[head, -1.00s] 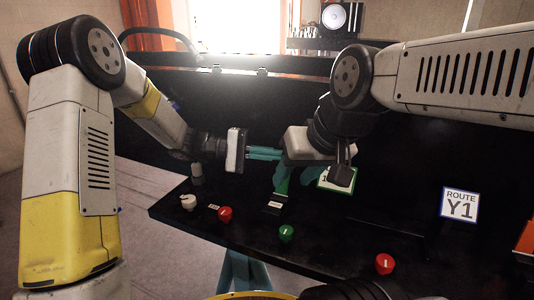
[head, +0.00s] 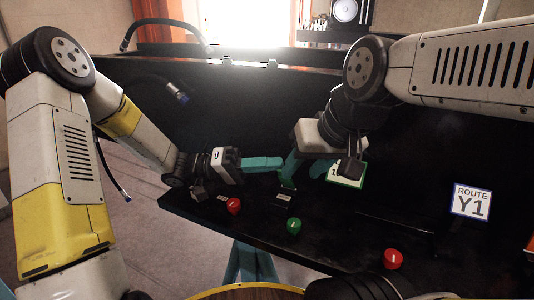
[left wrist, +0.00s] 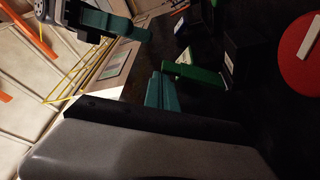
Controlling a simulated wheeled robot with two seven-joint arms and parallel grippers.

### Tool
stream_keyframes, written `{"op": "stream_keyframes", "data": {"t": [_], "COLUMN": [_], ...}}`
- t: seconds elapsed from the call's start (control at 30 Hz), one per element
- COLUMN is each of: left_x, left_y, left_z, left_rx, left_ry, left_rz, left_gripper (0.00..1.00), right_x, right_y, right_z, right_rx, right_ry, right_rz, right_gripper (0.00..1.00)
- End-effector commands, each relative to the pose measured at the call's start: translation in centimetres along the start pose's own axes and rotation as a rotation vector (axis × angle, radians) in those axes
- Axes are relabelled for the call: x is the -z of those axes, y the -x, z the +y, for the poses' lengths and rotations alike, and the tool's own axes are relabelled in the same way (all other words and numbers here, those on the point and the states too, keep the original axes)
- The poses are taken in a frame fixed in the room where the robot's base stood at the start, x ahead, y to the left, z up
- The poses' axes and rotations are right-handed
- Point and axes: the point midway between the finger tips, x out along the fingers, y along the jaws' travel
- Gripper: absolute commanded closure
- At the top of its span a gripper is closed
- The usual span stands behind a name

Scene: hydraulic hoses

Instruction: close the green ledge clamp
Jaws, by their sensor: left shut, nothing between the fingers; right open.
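The green ledge clamp (left wrist: 208,76) shows in the left wrist view as a green bar with a pale label by a dark block. In the head view it is mostly hidden behind teal fingers, above a small labelled block (head: 286,197) on the ledge. My left gripper (head: 280,162) is shut and empty, its teal fingers level and pointing right, just left of the clamp. Those fingers (left wrist: 161,92) lie beside the green bar in the left wrist view; contact cannot be told.
The black ledge (head: 330,246) carries a red knob (head: 233,205), a green knob (head: 294,226) and another red knob (head: 393,259). A green-framed sign (head: 350,178) is partly covered by my right gripper. A Y1 sign (head: 471,201) stands right. A blue-tipped hose (head: 160,82) hangs at left.

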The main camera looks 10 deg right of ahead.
Motion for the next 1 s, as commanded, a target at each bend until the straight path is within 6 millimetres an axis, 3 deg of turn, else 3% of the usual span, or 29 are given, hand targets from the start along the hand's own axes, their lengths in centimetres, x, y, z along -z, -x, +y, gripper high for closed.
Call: {"op": "stream_keyframes", "data": {"t": [0.4, 1.0], "left_x": [-1.7, -1.9], "left_y": [0.6, 0.7], "left_z": [0.0, 0.0], "left_rx": [0.001, 0.001], "left_ry": [0.002, 0.002], "left_rz": [0.000, -0.001], "left_gripper": [1.00, 1.00], "right_x": [0.0, 0.0], "right_y": [0.0, 0.0], "right_z": [0.0, 0.0], "right_rx": [0.000, 0.000], "right_ry": [0.000, 0.000], "right_rz": [0.000, 0.000], "right_gripper": [0.56, 0.56]}}
